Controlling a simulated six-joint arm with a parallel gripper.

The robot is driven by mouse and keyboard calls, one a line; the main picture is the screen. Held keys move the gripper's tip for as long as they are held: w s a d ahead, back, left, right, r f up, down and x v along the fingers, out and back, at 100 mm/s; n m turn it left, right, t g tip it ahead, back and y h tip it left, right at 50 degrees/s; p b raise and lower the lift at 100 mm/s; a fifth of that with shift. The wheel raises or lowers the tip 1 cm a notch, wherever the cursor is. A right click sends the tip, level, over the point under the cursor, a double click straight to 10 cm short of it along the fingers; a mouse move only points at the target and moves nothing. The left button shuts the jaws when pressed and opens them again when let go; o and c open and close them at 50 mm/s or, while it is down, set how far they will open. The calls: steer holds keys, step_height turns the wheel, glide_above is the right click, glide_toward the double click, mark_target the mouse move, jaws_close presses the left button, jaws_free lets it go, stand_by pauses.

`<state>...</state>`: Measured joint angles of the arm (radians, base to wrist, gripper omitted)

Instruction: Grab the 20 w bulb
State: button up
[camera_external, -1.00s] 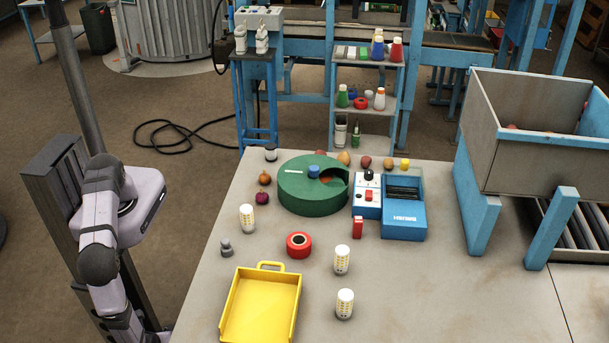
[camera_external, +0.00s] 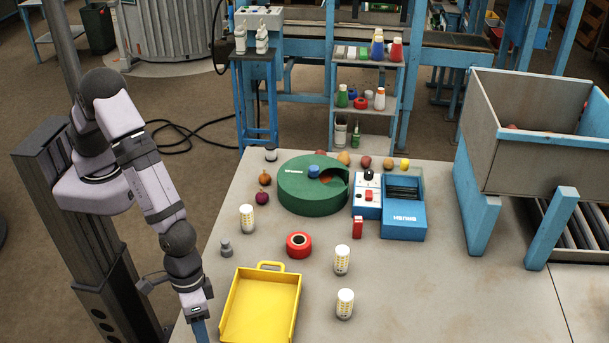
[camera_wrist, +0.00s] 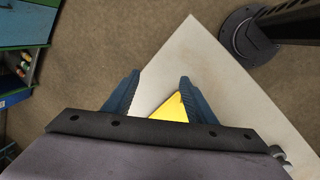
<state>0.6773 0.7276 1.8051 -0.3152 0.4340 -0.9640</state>
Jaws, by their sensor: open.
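Three white bulbs with yellow-patterned sides stand upright on the grey table (camera_external: 440,290). One bulb (camera_external: 247,218) is at the left, behind the yellow tray. A second bulb (camera_external: 342,260) is right of the tray's far end, and a third bulb (camera_external: 345,303) stands nearer, right of the tray. Wattage markings are too small to read, so I cannot tell which is 20 w. My gripper (camera_wrist: 160,80) is open and empty, its blue fingers apart. In the external view it (camera_external: 201,332) is at the table's near left edge, left of the tray and away from all bulbs.
The yellow tray (camera_external: 232,305) lies empty near my gripper. A red ring (camera_external: 299,245), a grey knobbed piece (camera_external: 226,248), a green drum (camera_external: 300,200) and a blue box (camera_external: 404,220) stand on the table. A large bin (camera_external: 520,135) is at right. The table's front right is clear.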

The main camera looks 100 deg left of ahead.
mark_target(342, 249)
steer(key=w+a+t+b, duration=0.1)
steer(key=w+a+t, duration=0.1)
steer(key=w, duration=0.3)
steer(key=w+a+n+t+b, duration=0.1)
steer(key=w+a, duration=0.3)
steer(key=w, duration=0.1)
steer(key=w+a+t+b, duration=0.2)
steer(key=w+a, duration=0.1)
steer(key=w, duration=0.3)
steer(key=shift+a+f+t, duration=0.15)
steer(key=shift+a+t, duration=0.15)
steer(key=shift+a, duration=0.1)
steer(key=w+a+r+m+t+y+b, duration=0.15)
steer(key=w+a+t+b, duration=0.3)
steer(key=a, duration=0.45)
steer(key=w+a+r+t+y+b, duration=0.1)
steer(key=w+a+r+t+b, duration=0.2)
steer(key=w+a, duration=0.5)
steer(key=shift+s+a+f+m+b, duration=0.55)
steer(key=shift+s+f+m+b, duration=0.2)
steer(key=shift+m+b, duration=0.25)
steer(key=shift+s+a+f+m+b, duration=0.6)
steer(key=shift+s+f+m+b, duration=0.15)
steer(key=shift+m+b, duration=0.2)
steer(key=shift+s+a+f+m+b, duration=0.55)
steer(key=shift+s+f+m+b, duration=0.15)
steer(key=shift+m+b, duration=0.3)
